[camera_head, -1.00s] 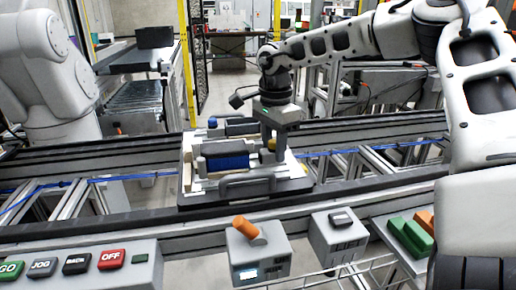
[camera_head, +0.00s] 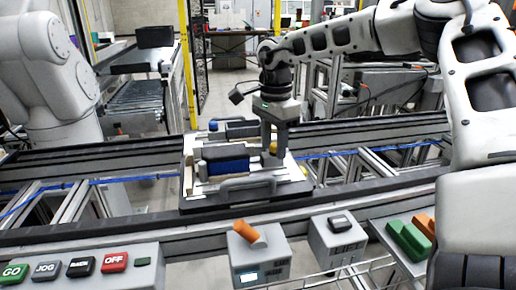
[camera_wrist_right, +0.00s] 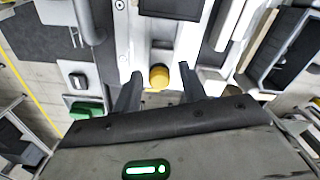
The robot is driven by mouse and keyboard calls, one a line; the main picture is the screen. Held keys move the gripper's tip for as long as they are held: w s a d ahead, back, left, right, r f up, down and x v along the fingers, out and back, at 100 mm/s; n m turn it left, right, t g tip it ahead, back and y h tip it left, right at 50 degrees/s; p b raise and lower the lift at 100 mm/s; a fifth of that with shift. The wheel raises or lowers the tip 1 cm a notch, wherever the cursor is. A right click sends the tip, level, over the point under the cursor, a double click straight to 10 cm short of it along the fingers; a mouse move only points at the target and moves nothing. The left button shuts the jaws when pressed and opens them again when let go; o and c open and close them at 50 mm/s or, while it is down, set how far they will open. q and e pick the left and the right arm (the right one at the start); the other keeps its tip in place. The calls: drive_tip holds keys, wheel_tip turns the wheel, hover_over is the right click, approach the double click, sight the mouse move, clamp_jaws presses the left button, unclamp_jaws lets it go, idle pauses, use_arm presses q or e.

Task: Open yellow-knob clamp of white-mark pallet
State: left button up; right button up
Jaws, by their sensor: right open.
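The pallet (camera_head: 289,191) sits on the rail with a pale top plate and a dark base. A dark clamp bar over a blue block (camera_head: 225,167) is on it. A blue knob (camera_head: 213,126) is at its far left. The yellow knob (camera_head: 273,147) is at its right side, partly hidden by my right gripper (camera_head: 275,151). In the right wrist view the yellow knob (camera_wrist_right: 159,76) lies between the open fingers of the right gripper (camera_wrist_right: 160,72), with gaps on both sides. I cannot make out a white mark. My left gripper is out of view.
A control box with GO, JOG, BACK and OFF buttons (camera_head: 113,262) stands at the front left. The rail (camera_head: 100,224) is clear left of the pallet.

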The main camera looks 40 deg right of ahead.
drive_tip(key=shift+r+p, duration=1.95)
drive_tip(key=shift+r, duration=1.1)
drive_tip(key=shift+f, duration=0.1)
